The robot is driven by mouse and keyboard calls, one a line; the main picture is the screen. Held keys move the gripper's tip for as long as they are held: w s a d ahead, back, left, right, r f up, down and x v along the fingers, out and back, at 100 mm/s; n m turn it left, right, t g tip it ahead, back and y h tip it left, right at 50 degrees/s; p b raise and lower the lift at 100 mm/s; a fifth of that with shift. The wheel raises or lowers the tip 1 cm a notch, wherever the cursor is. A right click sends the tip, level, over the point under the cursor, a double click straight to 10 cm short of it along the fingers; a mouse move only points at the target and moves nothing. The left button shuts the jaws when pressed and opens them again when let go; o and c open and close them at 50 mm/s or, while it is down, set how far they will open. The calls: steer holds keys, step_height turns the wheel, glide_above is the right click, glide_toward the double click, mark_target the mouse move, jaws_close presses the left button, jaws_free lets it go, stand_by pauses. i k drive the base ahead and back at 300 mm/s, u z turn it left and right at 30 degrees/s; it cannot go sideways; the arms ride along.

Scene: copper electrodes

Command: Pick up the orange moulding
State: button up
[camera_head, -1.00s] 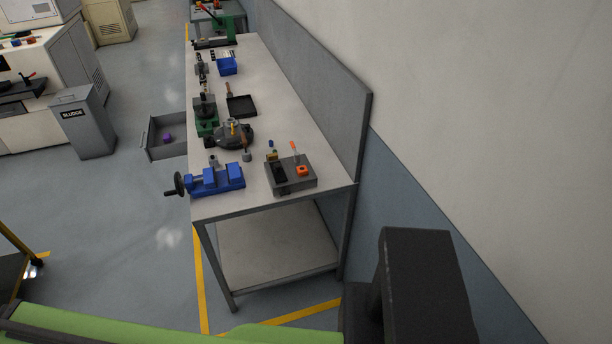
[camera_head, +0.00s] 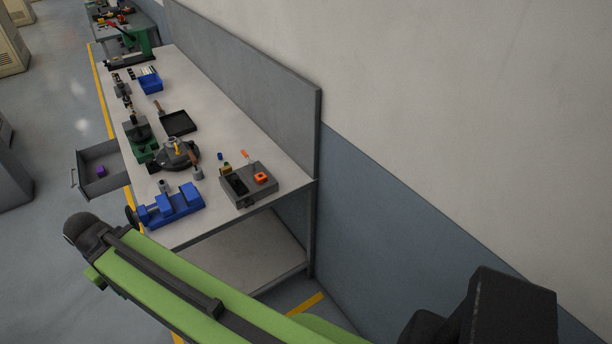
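A small square orange piece (camera_head: 261,178), which looks like the orange moulding, sits on top of the right part of a grey block-like holder (camera_head: 242,196) near the front right end of the workbench (camera_head: 215,160). It has a dark spot in its middle. A thin orange item (camera_head: 245,154) stands just behind the holder; what it is cannot be told at this size. My green arm link crosses the lower part of the view in front of the bench. My gripper is not in view.
A blue vise (camera_head: 172,206) stands left of the holder. Behind it are a dark round fixture (camera_head: 179,155), a black tray (camera_head: 178,123) and a blue bin (camera_head: 150,83). An open drawer (camera_head: 98,172) juts out left. A grey back panel (camera_head: 260,95) borders the bench's right side.

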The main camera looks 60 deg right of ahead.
mark_target(260, 178)
steer(key=z, duration=0.35)
steer(key=i, duration=1)
steer(key=u, duration=0.05)
